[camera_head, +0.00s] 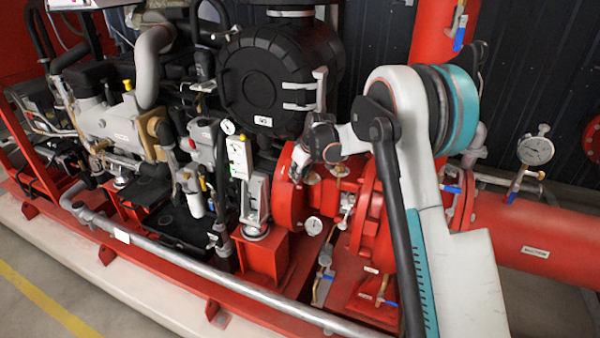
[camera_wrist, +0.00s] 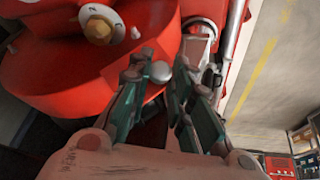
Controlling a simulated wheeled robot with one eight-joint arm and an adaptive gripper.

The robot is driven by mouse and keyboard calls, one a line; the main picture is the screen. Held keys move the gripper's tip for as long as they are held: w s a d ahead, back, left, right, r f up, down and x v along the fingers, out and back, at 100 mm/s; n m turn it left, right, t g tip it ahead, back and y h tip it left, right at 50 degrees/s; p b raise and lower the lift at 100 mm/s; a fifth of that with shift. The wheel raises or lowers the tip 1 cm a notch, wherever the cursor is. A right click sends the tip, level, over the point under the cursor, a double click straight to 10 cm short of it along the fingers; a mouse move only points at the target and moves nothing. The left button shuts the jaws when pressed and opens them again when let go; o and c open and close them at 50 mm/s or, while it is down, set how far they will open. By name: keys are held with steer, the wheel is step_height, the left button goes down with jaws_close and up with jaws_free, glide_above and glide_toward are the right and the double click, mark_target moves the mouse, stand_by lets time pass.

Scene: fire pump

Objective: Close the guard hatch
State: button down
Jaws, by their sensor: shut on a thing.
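My gripper (camera_head: 299,164) is at the red pump housing (camera_head: 290,200), near the middle of the head view. In the wrist view its two teal-and-grey fingers (camera_wrist: 161,73) reach up to a small round grey knob (camera_wrist: 160,71). The fingers are shut on the knob, one on each side. The knob sits against a red surface, which seems to be part of the guard hatch (camera_wrist: 133,57). The hatch's outline blends with the red housing, so I cannot tell how far open it is. In the head view my gripper and wrist hide the knob.
A silver rail (camera_head: 215,275) runs along the front of the red base frame. A white control post (camera_head: 240,158) stands just left of my gripper. A black round filter housing (camera_head: 262,85) is above. Red pipe (camera_head: 530,225) and a gauge (camera_head: 535,150) are right. Open floor lies in front.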

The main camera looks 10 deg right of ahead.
steer(key=c, duration=1.4)
jaws_free()
steer(key=shift+c, duration=0.2)
steer(key=s+d+r, duration=0.2)
steer(key=s+d, duration=0.1)
steer(key=s, duration=0.3)
steer(key=s+d+r, duration=0.2)
steer(key=s, duration=0.5)
steer(key=shift+d+r, duration=0.2)
steer(key=shift+d, duration=0.2)
